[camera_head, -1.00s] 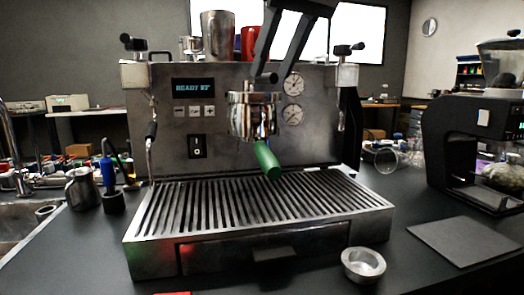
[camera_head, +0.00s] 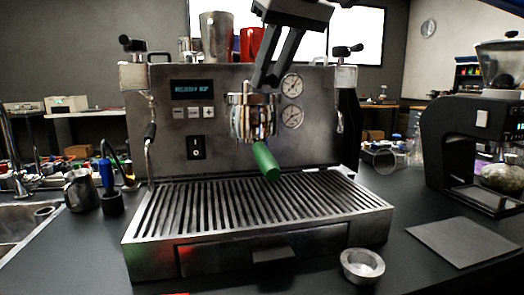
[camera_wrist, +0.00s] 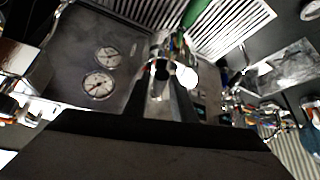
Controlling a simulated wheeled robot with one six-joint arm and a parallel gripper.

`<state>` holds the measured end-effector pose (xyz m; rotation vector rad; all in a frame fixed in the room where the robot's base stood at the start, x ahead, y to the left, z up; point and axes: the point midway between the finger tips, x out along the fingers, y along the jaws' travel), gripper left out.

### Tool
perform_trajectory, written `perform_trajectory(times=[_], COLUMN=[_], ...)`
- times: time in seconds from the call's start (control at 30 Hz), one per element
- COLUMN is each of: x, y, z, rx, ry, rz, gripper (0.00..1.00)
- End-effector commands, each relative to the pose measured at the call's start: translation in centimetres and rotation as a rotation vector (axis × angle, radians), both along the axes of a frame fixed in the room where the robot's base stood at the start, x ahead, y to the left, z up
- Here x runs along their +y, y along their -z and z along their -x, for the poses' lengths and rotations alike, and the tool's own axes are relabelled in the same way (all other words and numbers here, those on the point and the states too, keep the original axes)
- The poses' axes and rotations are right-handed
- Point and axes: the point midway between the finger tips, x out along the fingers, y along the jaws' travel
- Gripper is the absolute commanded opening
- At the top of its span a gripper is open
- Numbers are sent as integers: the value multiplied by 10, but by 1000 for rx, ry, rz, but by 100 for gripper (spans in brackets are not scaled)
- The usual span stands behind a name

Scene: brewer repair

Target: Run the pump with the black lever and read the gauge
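The espresso machine (camera_head: 330,150) stands in the middle with two round white gauges on its front, an upper gauge (camera_head: 292,86) and a lower gauge (camera_head: 292,117). The gauges also show in the wrist view, one larger (camera_wrist: 98,85) and one smaller (camera_wrist: 107,56); their needles are too small to read surely. A portafilter with a green handle (camera_head: 266,160) sits in the chrome group head (camera_head: 253,115). My gripper (camera_head: 266,83) is at the top of the group head, fingertips slightly apart. I cannot make out the black lever or whether it is between the fingers.
A lit display (camera_head: 191,89) with blurred text, buttons and a black power switch (camera_head: 196,148) are on the machine's left. A drip tray (camera_head: 130,248) lies below. A metal cup (camera_head: 362,266) is at front right. A grinder (camera_head: 465,145) stands at right.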

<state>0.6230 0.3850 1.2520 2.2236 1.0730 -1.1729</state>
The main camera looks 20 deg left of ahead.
Motion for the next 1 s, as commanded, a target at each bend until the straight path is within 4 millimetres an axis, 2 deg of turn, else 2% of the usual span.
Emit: perform_trajectory(times=[0.17, 1.0], x=[1, 25], y=[0, 1], z=[1, 22], rx=[0, 0], ry=[5, 359], rz=[0, 2], gripper=[23, 23])
